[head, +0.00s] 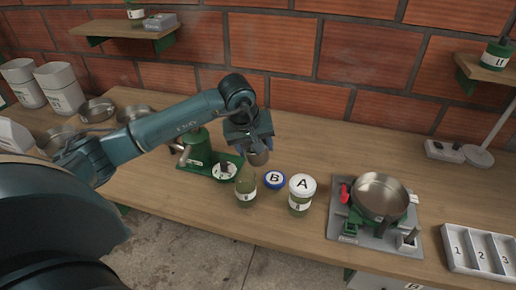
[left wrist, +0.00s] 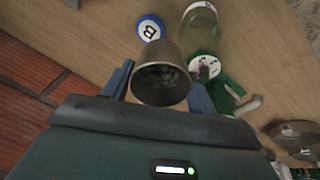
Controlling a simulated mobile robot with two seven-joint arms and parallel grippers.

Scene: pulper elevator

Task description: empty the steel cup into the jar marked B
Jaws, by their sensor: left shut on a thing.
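My left gripper (head: 250,132) is shut on the steel cup (head: 258,157) and holds it above the table, behind the open jar. In the left wrist view the cup (left wrist: 160,72) sits between both fingers (left wrist: 160,92), its mouth towards the camera, with dark greenish pieces inside. The open, greenish glass jar (head: 246,187) has a white label too small to read; it also shows in the left wrist view (left wrist: 201,20). A blue-rimmed lid marked B (head: 274,179) lies on the table beside it, also in the left wrist view (left wrist: 150,27). My right gripper is not in view.
A jar with a white lid marked A (head: 300,194) stands right of the lid. A green device (head: 196,150) with a white dial is behind left. A steel pan on a grey-based device (head: 381,196) and a numbered tray (head: 480,250) are at right.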

